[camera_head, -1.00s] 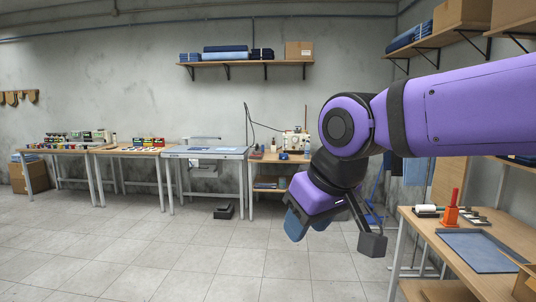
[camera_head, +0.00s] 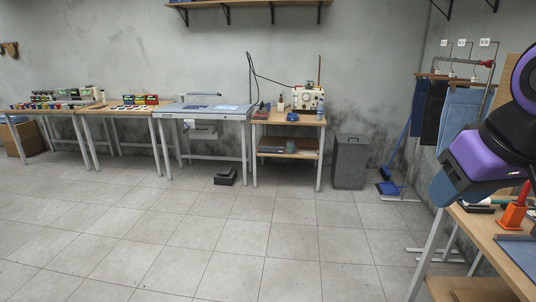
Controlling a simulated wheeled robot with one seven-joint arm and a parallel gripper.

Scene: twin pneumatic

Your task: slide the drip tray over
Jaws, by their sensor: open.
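My purple and black gripper (camera_head: 460,182) is at the right edge, above the near-left corner of the right-hand workbench (camera_head: 472,236). It is open; one blue-grey part of it shows, and the rest is partly hidden or cut off. A flat blue-grey sheet or shallow tray (camera_head: 523,252) lies on that bench, cut off by the picture edge. I cannot tell whether it is the drip tray. No other thing is clearly a drip tray.
An orange holder with a red handle (camera_head: 513,214) stands on the right bench. A grey bin (camera_head: 350,162) and blue dustpan (camera_head: 388,188) stand on the floor near the sewing machine table (camera_head: 290,117). More tables line the back wall. The middle floor is clear.

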